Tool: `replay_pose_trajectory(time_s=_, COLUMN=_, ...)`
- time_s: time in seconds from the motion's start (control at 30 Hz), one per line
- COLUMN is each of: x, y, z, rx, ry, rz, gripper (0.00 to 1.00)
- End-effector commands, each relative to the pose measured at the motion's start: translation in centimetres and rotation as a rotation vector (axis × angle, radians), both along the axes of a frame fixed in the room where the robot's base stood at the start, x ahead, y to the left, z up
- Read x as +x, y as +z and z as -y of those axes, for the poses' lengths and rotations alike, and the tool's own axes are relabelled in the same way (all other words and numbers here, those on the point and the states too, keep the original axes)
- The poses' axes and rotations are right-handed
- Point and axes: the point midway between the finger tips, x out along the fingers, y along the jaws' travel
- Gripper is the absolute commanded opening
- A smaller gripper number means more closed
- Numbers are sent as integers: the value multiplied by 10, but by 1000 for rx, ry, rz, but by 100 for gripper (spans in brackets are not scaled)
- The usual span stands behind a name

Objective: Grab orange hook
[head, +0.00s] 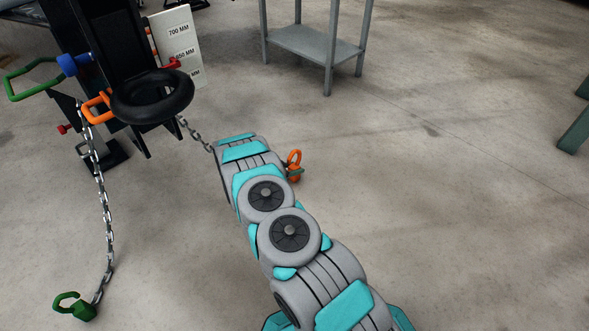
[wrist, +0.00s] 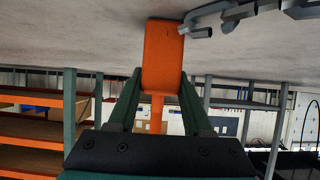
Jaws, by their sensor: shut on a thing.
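The orange hook (head: 294,158) shows beside the far end of my arm in the head view, its loop upward and its lower part partly hidden. In the wrist view the hook's orange block (wrist: 163,55) sits between the two green fingers of my gripper (wrist: 160,88), which is shut on it. A thinner orange part extends down between the fingers. A chain (wrist: 238,16) lies close to the block's upper right; I cannot tell how it joins. In the head view my arm hides most of my gripper.
A black trailer frame with a black ring (head: 152,96) stands at the upper left. Another orange loop (head: 97,107) is beside the ring. A chain (head: 105,210) hangs down to a green hook (head: 76,307) on the floor.

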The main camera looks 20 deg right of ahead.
Motion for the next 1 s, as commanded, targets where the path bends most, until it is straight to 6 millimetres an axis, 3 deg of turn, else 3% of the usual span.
replay_pose_trajectory(time_s=0.03, x=0, y=0, z=0, rx=0, ry=0, rz=0, gripper=33)
replay_pose_trajectory(time_s=0.33, x=0, y=0, z=0, rx=0, ry=-1, rz=0, gripper=0)
replay_pose_trajectory(time_s=1.0, x=0, y=6, z=0, rx=0, ry=0, rz=1, gripper=0)
